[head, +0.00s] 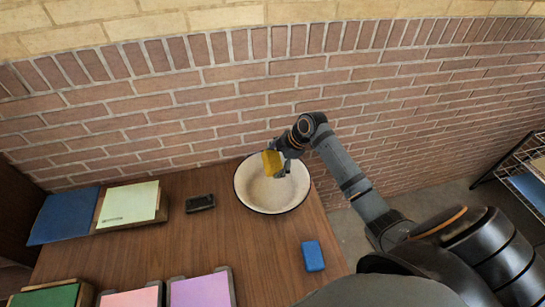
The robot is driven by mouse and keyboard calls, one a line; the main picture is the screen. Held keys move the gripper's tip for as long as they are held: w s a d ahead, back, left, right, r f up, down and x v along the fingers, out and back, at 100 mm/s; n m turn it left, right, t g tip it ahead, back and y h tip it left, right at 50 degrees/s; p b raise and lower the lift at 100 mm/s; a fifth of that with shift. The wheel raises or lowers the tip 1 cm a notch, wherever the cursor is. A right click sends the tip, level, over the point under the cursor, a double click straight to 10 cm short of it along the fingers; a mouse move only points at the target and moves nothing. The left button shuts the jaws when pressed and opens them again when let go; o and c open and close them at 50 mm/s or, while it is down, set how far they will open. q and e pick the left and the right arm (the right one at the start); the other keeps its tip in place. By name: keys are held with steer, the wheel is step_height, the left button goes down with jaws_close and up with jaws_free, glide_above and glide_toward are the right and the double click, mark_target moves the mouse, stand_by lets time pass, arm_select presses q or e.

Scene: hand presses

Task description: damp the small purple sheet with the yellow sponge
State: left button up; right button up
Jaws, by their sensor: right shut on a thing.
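The yellow sponge (270,163) is held by my right gripper (279,160) above the white bowl (272,200). The gripper is shut on the sponge, over the far part of the bowl. Whether the sponge touches anything in the bowl cannot be told. The purple sheet (201,290) lies on a dark board at the near edge of the view, left of the middle, and is cut off by the frame's bottom. My left gripper is not in view.
A blue block (313,256) lies right of the bowl's near side. A dark box (200,203) is left of the bowl. Pale green (129,204), blue (65,215), pink (131,299) and dark green (47,297) sheets lie on the wooden table (245,250). A brick wall stands behind.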

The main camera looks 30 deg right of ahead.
steer(key=shift+f, duration=0.5)
steer(key=f+b, duration=0.2)
steer(key=f, duration=0.1)
steer(key=f+b, duration=0.5)
steer(key=f, duration=0.1)
steer(key=shift+w+f, duration=0.3)
steer(key=shift+f, duration=0.1)
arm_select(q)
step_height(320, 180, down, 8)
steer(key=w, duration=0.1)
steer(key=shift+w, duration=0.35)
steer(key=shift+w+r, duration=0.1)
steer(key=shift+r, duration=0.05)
arm_select(e)
steer(key=shift+r, duration=0.1)
steer(key=shift+r, duration=0.2)
step_height(320, 180, up, 8)
steer(key=p, duration=0.7)
steer(key=shift+r, duration=0.2)
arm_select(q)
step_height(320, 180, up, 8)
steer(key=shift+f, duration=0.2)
